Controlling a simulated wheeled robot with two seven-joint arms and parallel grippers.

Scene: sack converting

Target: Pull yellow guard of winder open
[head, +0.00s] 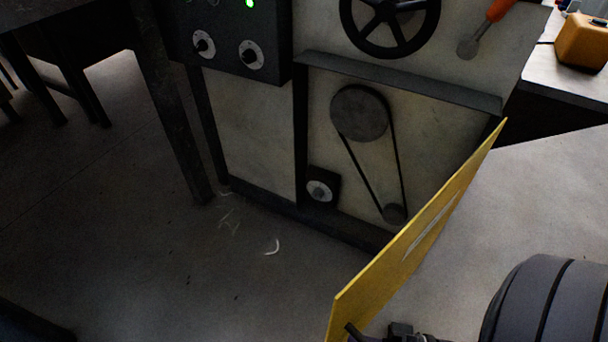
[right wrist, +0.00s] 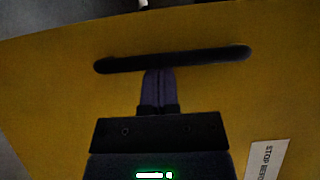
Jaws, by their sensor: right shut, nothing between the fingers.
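The yellow guard (head: 415,240) of the winder (head: 250,140) stands swung out from the machine's front, hinged at its right side. Behind it, the belt and pulleys (head: 360,114) are exposed. In the right wrist view, the guard (right wrist: 60,110) fills most of the picture, with a dark bar handle (right wrist: 215,58) across it. My right gripper (right wrist: 159,72) is shut, with its fingertips at the lower edge of the handle; whether they touch it I cannot tell. In the head view, the gripper is partly cut off at the bottom edge, by the guard. My left gripper is out of view.
Above the belt are a black handwheel (head: 390,22) and an orange-handled lever (head: 485,28). A control box with knobs (head: 228,45) is at upper left. A table with an orange-yellow object (head: 583,42) stands at upper right. The floor (head: 150,240) in front is mostly clear.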

